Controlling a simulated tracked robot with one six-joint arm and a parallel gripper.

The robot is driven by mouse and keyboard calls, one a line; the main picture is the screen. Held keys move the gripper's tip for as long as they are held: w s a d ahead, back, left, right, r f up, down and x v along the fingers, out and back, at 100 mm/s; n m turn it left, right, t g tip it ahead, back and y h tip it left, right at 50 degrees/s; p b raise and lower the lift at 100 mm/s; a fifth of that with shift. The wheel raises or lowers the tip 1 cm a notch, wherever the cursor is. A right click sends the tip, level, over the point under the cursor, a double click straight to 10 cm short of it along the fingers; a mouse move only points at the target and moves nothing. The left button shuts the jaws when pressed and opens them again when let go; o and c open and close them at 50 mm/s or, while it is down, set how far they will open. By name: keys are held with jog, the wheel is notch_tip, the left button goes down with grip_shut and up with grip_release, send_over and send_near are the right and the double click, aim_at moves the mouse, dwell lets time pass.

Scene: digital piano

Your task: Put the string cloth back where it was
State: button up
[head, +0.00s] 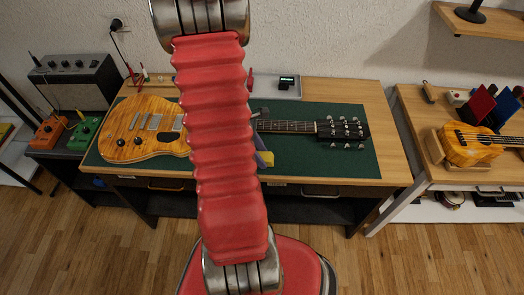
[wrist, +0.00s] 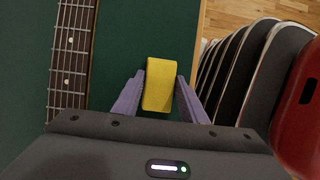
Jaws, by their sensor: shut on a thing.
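The string cloth (wrist: 159,88) shows in the wrist view as a small yellow folded block. My gripper (wrist: 160,78) has its two purple fingers closed on the cloth's left and right sides. The cloth is over the dark green mat (wrist: 130,40), beside the guitar neck (wrist: 72,60) and near the mat's right edge. In the head view, a small yellow part of the cloth (head: 266,159) shows by my gripper, near the mat's front part. My red arm hides much of the gripper there. I cannot tell whether the cloth touches the mat.
An orange electric guitar (head: 130,128) lies on the green mat on the wooden bench (head: 395,160). A tray with a small device (head: 287,82) stands behind. A ukulele (head: 470,145) rests on the right bench. The mat's front right is clear.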

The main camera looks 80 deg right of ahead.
jog(key=o, duration=1)
jog(key=shift+f, duration=0.1)
jog(key=v, duration=1.2)
